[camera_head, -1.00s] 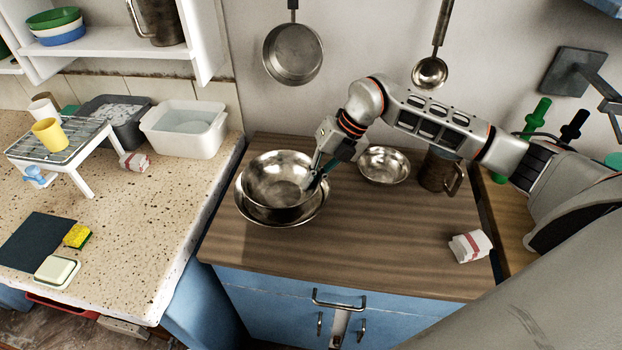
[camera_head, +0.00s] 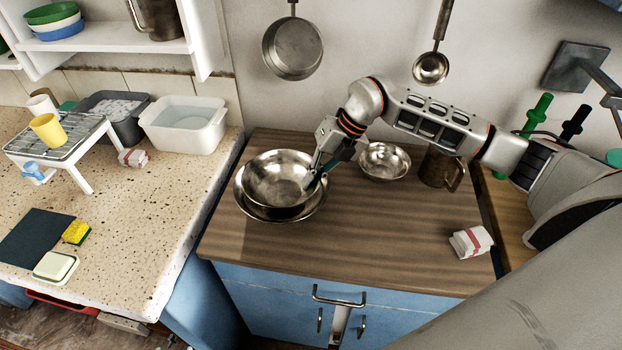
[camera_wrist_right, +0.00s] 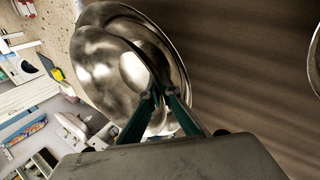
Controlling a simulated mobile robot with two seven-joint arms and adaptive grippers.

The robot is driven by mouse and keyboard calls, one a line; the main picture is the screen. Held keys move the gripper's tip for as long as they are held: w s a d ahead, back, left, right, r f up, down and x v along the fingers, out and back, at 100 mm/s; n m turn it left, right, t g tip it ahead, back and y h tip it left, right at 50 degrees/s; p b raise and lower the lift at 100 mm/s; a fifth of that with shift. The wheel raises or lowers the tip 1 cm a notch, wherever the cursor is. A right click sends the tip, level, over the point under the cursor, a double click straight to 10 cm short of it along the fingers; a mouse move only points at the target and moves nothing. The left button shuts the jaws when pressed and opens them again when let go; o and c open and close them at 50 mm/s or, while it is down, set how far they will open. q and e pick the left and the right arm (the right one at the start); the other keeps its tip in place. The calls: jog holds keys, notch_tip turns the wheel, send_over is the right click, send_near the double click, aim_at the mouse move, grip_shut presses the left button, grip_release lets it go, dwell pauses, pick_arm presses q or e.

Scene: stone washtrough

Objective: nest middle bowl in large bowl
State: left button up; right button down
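The middle bowl (camera_head: 277,178), shiny metal, sits over and partly within the large bowl (camera_head: 262,215), whose rim shows below and around it. Both stand at the left of the wooden counter. My right gripper (camera_head: 318,178) is shut on the right side of the middle bowl's rim. In the right wrist view, its dark green fingers (camera_wrist_right: 160,98) meet at the wall of the middle bowl (camera_wrist_right: 105,70), with the large bowl (camera_wrist_right: 168,38) behind. Whether the middle bowl touches the large bowl's bottom is hidden. My left gripper is not in view.
A small metal bowl (camera_head: 384,162) and a brown mug (camera_head: 436,168) stand right of the bowls. A red-and-white packet (camera_head: 471,242) lies at the front right. A pan (camera_head: 292,48) and ladle (camera_head: 430,67) hang behind. The counter's front middle is clear.

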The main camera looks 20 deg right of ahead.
jog(key=shift+f+b, duration=0.3)
jog(key=shift+f, duration=0.45)
jog(key=c, duration=2.2)
grip_release()
jog(key=shift+o, duration=0.5)
jog(key=o, duration=0.3)
jog(key=shift+o, duration=0.2)
